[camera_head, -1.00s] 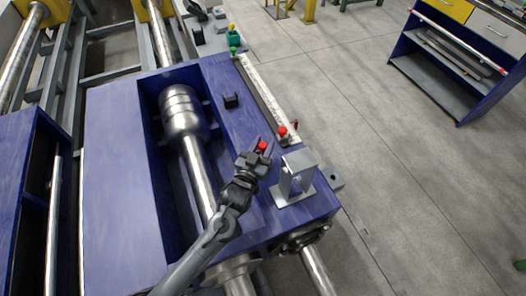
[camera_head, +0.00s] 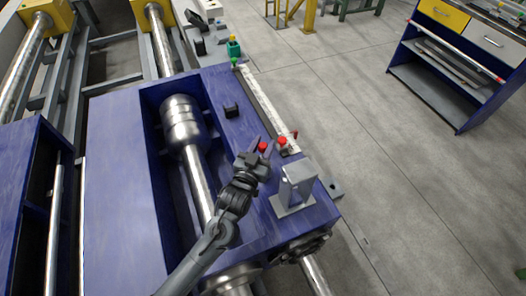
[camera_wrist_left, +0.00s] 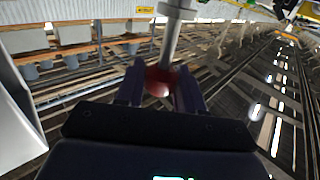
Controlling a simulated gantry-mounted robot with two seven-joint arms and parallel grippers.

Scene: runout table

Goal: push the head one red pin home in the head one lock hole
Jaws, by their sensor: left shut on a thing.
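My left gripper (camera_head: 263,148) is shut on a red-headed pin (camera_head: 263,146), above the blue housing near its right edge. The left wrist view shows the round red head (camera_wrist_left: 159,80) between the two fingers, with a grey shank running up from it to a collar. A second red knob (camera_head: 283,141) stands close to the right of the gripper, at the near end of the pale rail. I cannot make out the lock hole or whether the held pin touches anything. My right gripper is not in view.
A grey bracket (camera_head: 293,188) stands on the blue housing (camera_head: 116,200) just nearer than the gripper. A small black block (camera_head: 231,110) and the pale rail (camera_head: 262,103) lie beyond. A steel shaft (camera_head: 198,178) lies in the open trough.

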